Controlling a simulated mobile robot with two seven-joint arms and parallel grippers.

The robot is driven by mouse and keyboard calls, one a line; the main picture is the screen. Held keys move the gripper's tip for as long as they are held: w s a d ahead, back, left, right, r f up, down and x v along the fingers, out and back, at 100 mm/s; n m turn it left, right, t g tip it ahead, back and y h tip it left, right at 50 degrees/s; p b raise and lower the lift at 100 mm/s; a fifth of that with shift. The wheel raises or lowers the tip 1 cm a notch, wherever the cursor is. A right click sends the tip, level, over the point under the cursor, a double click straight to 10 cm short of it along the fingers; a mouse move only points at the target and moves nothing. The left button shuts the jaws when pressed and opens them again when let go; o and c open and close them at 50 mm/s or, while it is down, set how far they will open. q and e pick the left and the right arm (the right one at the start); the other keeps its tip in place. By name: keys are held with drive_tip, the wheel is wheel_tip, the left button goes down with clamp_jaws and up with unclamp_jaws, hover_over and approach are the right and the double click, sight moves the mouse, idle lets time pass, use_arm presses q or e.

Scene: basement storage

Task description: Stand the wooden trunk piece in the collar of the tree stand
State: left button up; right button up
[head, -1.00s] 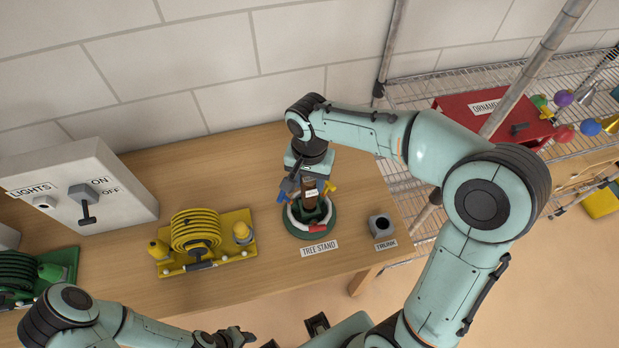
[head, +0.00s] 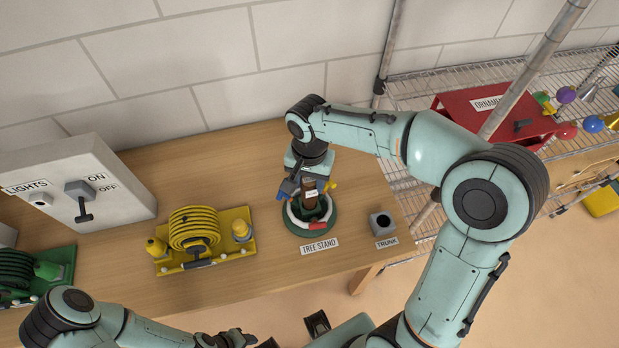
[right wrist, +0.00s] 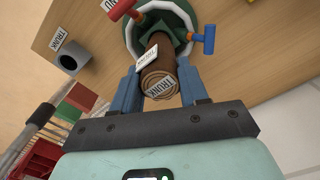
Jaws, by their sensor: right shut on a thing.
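The wooden trunk piece (head: 310,201) is brown, with a white label on its side. In the right wrist view the trunk piece (right wrist: 160,76) shows its round end marked TRUNK. My right gripper (right wrist: 160,92) is shut on it, with a blue finger on each side. In the head view my right gripper (head: 306,188) is above the tree stand. The green round tree stand (head: 319,231) has coloured bolt handles around its collar. The trunk's lower end is at the collar; whether it is fully seated I cannot tell. My left gripper (head: 236,338) is low at the bottom edge, its fingers unclear.
A grey holder (head: 382,225) labelled TRUNK stands right of the stand, near the table edge. A yellow hose reel (head: 195,232) and a lights switch box (head: 75,185) stand left. A red ornament box (head: 490,112) sits on the wire shelf at right. The table behind the stand is clear.

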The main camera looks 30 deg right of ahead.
use_arm(q)
drive_tip(key=shift+s+f+b, duration=0.35)
drive_tip(key=shift+f+b, duration=0.2)
drive_tip(key=shift+f, duration=0.15)
drive_tip(key=shift+s+f+b, duration=0.3)
drive_tip(key=shift+f+b, duration=0.25)
drive_tip(key=shift+f, duration=0.1)
use_arm(e)
drive_tip(key=shift+f, duration=1.7)
drive_tip(key=o, duration=1.2)
drive_tip(key=shift+o, duration=0.2)
wheel_tip(320, 180, up, 13)
drive_tip(key=shift+r+p, duration=0.2)
drive_tip(key=shift+p, duration=0.85)
use_arm(q)
drive_tip(key=shift+w+r, duration=0.3)
drive_tip(key=shift+r, duration=0.3)
drive_tip(key=shift+w+r, duration=0.3)
drive_tip(key=shift+r, duration=0.3)
drive_tip(key=shift+s, duration=0.1)
